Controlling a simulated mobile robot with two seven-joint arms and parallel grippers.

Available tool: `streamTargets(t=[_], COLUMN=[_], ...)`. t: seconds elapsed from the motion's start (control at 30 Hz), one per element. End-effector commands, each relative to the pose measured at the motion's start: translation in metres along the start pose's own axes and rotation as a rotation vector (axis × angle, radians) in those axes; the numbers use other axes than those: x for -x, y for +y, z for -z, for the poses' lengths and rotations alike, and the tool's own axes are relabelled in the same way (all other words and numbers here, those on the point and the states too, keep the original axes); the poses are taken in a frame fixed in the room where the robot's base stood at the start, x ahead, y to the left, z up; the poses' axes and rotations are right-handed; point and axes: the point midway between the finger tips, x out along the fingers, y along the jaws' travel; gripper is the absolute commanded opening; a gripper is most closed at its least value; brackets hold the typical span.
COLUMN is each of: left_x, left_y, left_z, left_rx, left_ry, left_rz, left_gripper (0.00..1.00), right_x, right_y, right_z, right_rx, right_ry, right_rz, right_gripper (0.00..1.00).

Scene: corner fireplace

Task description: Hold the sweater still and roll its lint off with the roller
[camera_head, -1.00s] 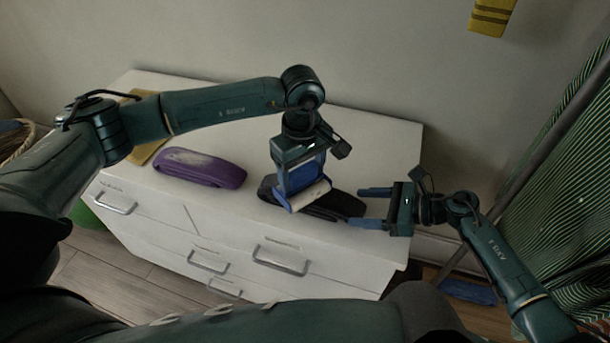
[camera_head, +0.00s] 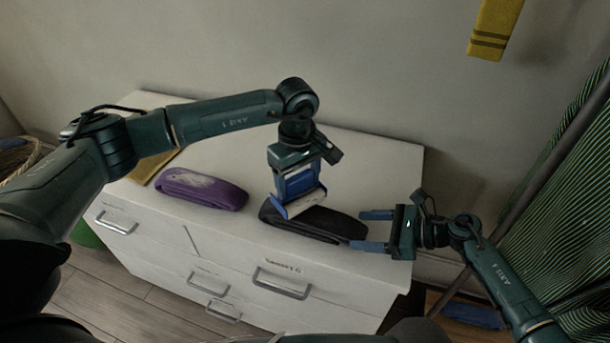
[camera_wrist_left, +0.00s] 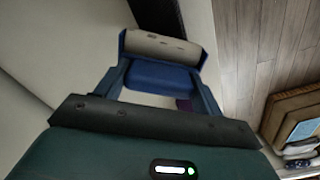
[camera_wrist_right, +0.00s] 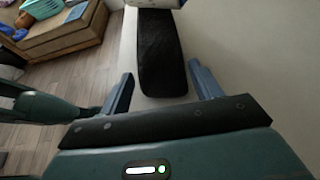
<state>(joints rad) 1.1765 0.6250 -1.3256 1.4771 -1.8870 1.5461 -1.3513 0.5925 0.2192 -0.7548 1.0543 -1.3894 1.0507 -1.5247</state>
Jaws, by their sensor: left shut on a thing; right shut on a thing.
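A black folded garment (camera_head: 325,225), the likely sweater, lies near the front edge of the white dresser top. It also shows in the right wrist view (camera_wrist_right: 161,55). My right gripper (camera_head: 377,230) has its blue fingers on either side of the garment's right end and is shut on it. My left gripper (camera_head: 297,180) is shut on a lint roller with a blue body and a pale roll (camera_head: 300,204). The roll also shows in the left wrist view (camera_wrist_left: 160,47). It is over the garment's left part, hiding some of it; I cannot tell whether they touch.
A purple folded garment (camera_head: 200,190) with a pale patch lies to the left. A yellow flat thing (camera_head: 150,170) is behind it, partly under my left arm. The white dresser (camera_head: 240,240) has drawer handles in front. A striped green cloth (camera_head: 560,220) hangs at the right.

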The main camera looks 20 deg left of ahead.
Motion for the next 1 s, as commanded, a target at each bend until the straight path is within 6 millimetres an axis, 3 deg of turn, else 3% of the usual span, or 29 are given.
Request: streamTargets(t=[0.53,0.6,0.7,1.0], left_x=[-0.001,0.004,0.026,0.052], left_y=[-0.043,-0.042,-0.042,-0.042], left_z=[-0.028,-0.029,-0.028,-0.028], left_rx=[0.001,0.002,0.001,0.001], left_ry=[-0.001,-0.001,0.001,0.001], left_rz=[0.004,0.001,-0.002,-0.001], left_gripper=[0.47,0.47,0.47,0.47], right_x=[0.000,0.000,0.000,0.000], right_y=[-0.001,-0.001,-0.001,-0.001], right_z=[0.000,0.000,0.000,0.000], right_rx=[-0.001,-0.001,-0.001,0.000], right_ry=[-0.001,-0.001,-0.001,-0.001], right_rz=[0.003,0.003,0.003,0.002], right_gripper=[0.30,0.30,0.30,0.30])
